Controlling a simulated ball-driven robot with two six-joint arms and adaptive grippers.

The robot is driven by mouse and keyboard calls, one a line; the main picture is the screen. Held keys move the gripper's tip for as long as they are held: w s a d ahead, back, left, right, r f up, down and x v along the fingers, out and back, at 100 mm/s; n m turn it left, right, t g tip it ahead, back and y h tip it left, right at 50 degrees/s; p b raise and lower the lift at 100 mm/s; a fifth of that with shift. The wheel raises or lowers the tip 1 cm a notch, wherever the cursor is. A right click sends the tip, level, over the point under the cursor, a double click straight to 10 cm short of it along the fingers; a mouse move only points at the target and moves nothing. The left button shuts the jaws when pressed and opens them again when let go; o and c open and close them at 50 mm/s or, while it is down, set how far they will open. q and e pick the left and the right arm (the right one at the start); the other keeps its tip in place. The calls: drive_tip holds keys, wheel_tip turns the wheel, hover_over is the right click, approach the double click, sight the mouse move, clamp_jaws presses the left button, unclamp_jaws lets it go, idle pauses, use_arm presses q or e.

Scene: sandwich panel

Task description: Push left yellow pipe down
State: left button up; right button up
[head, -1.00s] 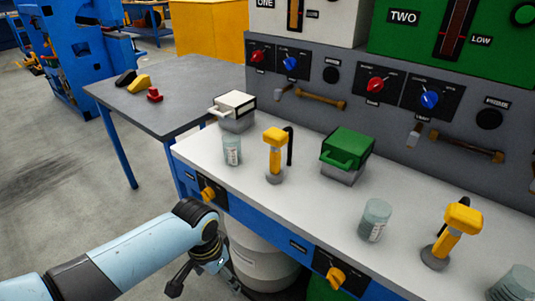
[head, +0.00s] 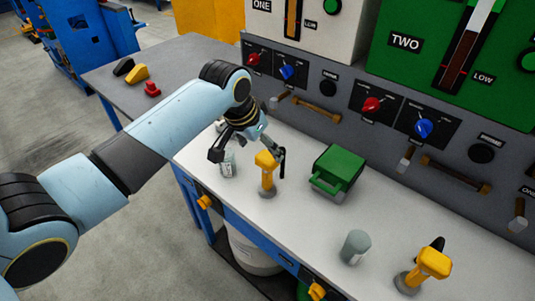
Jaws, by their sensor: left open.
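The left yellow pipe (head: 267,172) stands upright on a round grey base on the white counter. Its yellow head bends over at the top, and a black handle shows at its right side. My left gripper (head: 247,154) is open, coming in from the left and above. Its fingers spread on either side of the pipe's head, one to the left over the glass jar and one to the right near the black handle. I cannot tell whether a finger touches the pipe. A second yellow pipe (head: 431,264) stands at the lower right. My right gripper is out of view.
A glass jar (head: 228,166) stands left of the pipe, close under my gripper. A green box (head: 338,172) sits to the right, and another jar (head: 355,247) is nearer. The control panel (head: 345,110) rises behind the counter.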

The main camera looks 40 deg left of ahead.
sight(266, 156)
use_arm(q)
drive_tip(key=x, duration=0.4)
drive_tip(key=shift+w+f, duration=0.1)
drive_tip(key=shift+f, duration=0.25)
drive_tip(key=shift+w+f, duration=0.25)
drive_tip(key=shift+f, duration=0.4)
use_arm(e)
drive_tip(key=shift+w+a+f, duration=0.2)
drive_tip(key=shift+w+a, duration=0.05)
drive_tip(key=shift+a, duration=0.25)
